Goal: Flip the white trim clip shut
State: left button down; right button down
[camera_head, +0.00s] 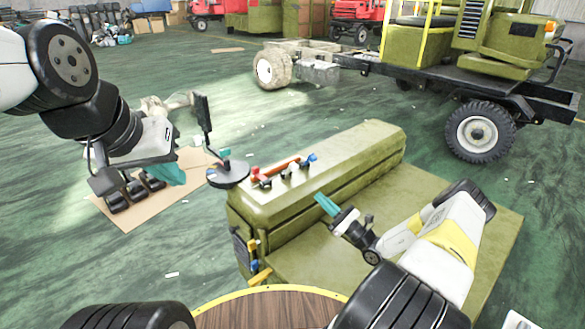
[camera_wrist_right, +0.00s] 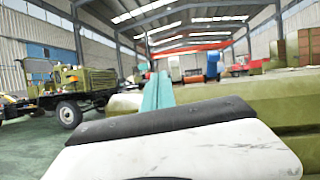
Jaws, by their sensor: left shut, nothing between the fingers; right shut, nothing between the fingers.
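A row of small coloured clips sits on top of the long green box (camera_head: 350,160), with a red clip (camera_head: 255,172) at the left and a blue clip (camera_head: 312,158) at the right. Small pale and dark parts show between them; which one is the white trim clip, and how it is set, is too small to tell. My right gripper (camera_head: 325,203), with teal fingers, is shut and empty in front of the box, to the right of the clips. Its fingers also show in the right wrist view (camera_wrist_right: 157,92). My left gripper (camera_head: 170,173) is shut and empty, left of the box.
A round black disc (camera_head: 228,174) stands beside the box's left end. Flat cardboard (camera_head: 135,216) lies on the floor below my left arm. A wooden round top with a yellow rim (camera_head: 260,310) is at the bottom. A green truck chassis (camera_head: 480,95) stands behind at right.

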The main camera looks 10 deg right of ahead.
aim_at(297, 169)
jog(key=f+m+t+h, duration=0.1)
jog(key=d+f+m+t+h, duration=0.1)
jog(key=shift+w+d+f+m, duration=0.1)
jog(key=shift+d+f+m, duration=0.2)
jog(key=shift+f+m, duration=0.1)
jog(key=x, duration=1.4)
jog(key=shift+d, duration=0.1)
jog(key=shift+r, duration=0.15)
